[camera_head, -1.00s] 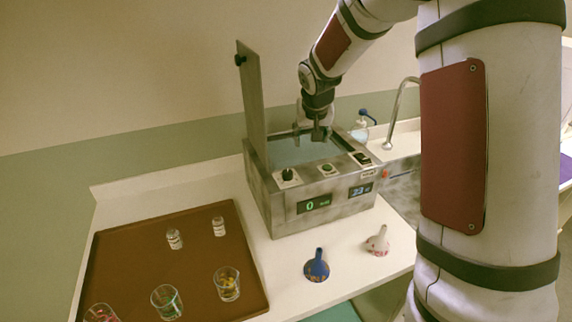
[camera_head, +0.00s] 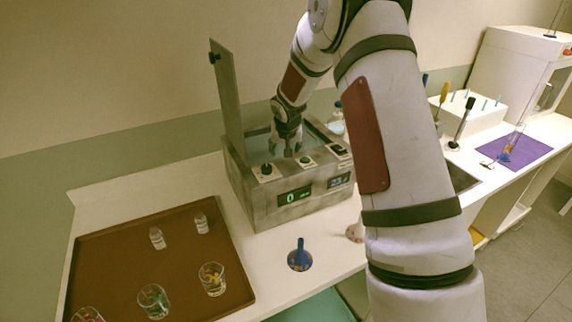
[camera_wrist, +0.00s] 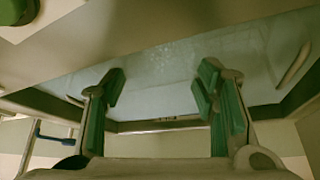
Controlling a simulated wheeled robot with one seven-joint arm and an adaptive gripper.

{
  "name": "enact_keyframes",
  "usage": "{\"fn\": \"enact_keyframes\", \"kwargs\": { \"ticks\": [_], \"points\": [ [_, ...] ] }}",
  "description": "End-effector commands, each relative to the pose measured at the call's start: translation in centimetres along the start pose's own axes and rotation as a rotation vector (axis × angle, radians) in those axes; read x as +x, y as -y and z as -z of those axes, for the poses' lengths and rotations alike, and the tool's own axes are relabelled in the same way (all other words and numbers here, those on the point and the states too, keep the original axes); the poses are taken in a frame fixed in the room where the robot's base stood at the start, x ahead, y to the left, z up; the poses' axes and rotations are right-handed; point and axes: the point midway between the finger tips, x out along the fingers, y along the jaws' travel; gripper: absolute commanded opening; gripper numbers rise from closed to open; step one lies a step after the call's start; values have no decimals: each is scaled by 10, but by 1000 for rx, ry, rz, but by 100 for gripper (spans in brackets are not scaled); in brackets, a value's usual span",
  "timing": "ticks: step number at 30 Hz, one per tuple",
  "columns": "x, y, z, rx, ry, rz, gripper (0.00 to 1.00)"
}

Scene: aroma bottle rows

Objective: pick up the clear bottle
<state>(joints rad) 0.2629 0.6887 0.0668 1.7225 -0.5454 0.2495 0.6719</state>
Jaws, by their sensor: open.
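Two small clear bottles stand upright near the back of the brown tray (camera_head: 218,262), a left one (camera_head: 157,238) and a right one (camera_head: 201,223). Which one the task means I cannot tell. My gripper (camera_head: 287,153) is over the open top of the metal bath (camera_head: 262,207), well right of both bottles. In the wrist view my gripper (camera_wrist: 163,82) has its green-padded fingers apart with nothing between them. The bath's pale basin (camera_wrist: 160,104) shows behind them, and no small bottle is in that view.
Several glasses with coloured contents, such as one with yellow pieces (camera_head: 212,279), stand along the tray's front. A blue funnel (camera_head: 300,257) is on the counter. A purple mat (camera_head: 520,149) lies far right.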

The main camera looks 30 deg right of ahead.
Motion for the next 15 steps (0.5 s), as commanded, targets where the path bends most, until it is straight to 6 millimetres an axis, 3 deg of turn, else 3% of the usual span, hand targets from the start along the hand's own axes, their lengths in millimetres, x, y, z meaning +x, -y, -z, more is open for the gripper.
{"fn": "enact_keyframes", "kwargs": {
  "ticks": [8,15],
  "points": [
    [34,-2,-4,-1,3,0,53],
    [40,-2,-3,0,1,0,53]
  ]
}}
